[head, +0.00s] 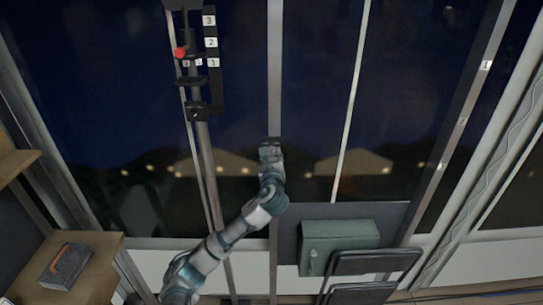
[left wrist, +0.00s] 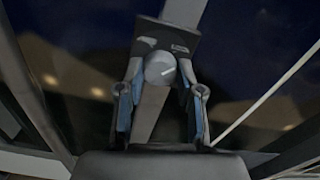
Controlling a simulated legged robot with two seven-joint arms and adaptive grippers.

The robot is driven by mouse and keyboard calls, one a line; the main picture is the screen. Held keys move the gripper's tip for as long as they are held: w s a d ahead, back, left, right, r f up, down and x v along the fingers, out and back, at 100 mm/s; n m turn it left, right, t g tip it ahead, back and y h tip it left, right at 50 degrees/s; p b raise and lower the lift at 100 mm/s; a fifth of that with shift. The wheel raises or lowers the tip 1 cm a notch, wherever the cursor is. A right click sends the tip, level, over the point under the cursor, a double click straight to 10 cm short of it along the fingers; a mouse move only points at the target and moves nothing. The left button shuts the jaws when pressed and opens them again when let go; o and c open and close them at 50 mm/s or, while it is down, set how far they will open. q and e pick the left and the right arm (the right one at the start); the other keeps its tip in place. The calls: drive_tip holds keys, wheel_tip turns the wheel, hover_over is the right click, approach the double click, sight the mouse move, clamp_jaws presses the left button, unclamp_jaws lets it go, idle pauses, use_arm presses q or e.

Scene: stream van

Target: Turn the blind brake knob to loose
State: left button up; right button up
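My left gripper (left wrist: 160,72) reaches up to the knob, one finger on each side. The fingers stand apart, and a narrow gap seems to show beside the knob. In the head view my left gripper (head: 270,148) is at the middle window post and hides the knob. My right gripper is not in view.
A post at the upper left carries a red-knobbed slider (head: 180,52) beside a scale marked 1, 2, 3. A green-grey box (head: 338,240) and dark folded panels (head: 375,262) stand right of my arm. A box with an orange handle (head: 66,265) lies on a wooden top (head: 100,250).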

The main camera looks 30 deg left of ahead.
use_arm(q)
drive_tip(key=shift+d, duration=0.15)
drive_tip(key=shift+c, duration=0.7)
